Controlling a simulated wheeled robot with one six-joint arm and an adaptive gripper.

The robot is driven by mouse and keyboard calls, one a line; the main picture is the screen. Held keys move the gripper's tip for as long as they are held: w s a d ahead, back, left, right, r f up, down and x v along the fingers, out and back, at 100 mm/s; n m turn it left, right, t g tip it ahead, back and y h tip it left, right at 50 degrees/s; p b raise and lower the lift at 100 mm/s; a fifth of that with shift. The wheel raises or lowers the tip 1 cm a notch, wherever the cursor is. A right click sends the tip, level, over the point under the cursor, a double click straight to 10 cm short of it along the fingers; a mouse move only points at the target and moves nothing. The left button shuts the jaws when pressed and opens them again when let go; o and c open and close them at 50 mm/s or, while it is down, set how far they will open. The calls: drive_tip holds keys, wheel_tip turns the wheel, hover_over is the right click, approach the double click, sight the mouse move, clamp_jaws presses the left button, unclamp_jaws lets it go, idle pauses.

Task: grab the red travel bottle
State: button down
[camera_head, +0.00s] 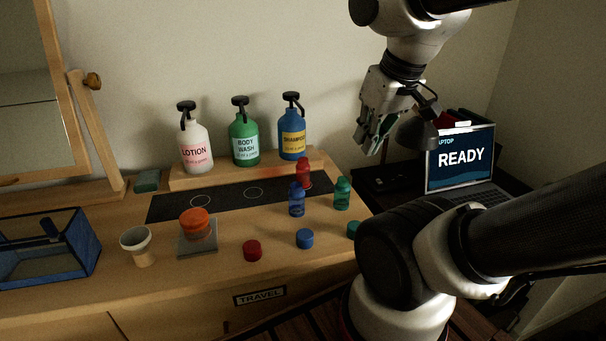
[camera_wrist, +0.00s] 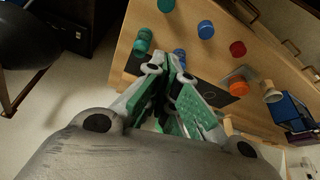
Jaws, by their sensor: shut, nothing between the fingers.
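The red travel bottle (camera_head: 304,173) stands on the wooden dresser top at the back edge of the black mat, partly behind the blue travel bottle (camera_head: 297,201). A green travel bottle (camera_head: 342,193) stands to their right. My gripper (camera_head: 372,145) is up in the air to the right of the bottles and higher than them, apart from all of them. In the wrist view my gripper (camera_wrist: 172,62) has its green-padded fingers together with nothing between them. The red bottle cannot be made out in the wrist view; the fingers may hide it.
Lotion (camera_head: 195,141), body wash (camera_head: 244,137) and shampoo (camera_head: 292,132) pump bottles stand on a raised shelf behind. Red (camera_head: 252,250), blue (camera_head: 305,238) and green caps lie in front. An orange jar (camera_head: 195,222), a white cup (camera_head: 138,246) and a blue-edged case (camera_head: 48,247) are left. A laptop (camera_head: 460,160) is right.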

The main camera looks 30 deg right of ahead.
drive_tip(key=c, duration=2.2)
unclamp_jaws()
drive_tip(key=o, duration=0.4)
drive_tip(key=shift+f, duration=0.1)
drive_tip(key=shift+c, duration=0.2)
drive_tip(key=o, duration=1)
drive_tip(key=f, duration=0.1)
drive_tip(key=w+f+g, duration=0.2)
drive_tip(key=f, duration=0.1)
drive_tip(key=shift+w+d, duration=0.1)
drive_tip(key=shift+w, duration=0.15)
drive_tip(key=n+t+y, duration=0.1)
drive_tip(key=n+t, duration=0.1)
drive_tip(key=t, duration=0.1)
approach(300, 170)
drive_tip(key=w+d, duration=0.1)
drive_tip(key=w, duration=0.1)
drive_tip(key=x, duration=1.2)
drive_tip(key=shift+d, duration=0.25)
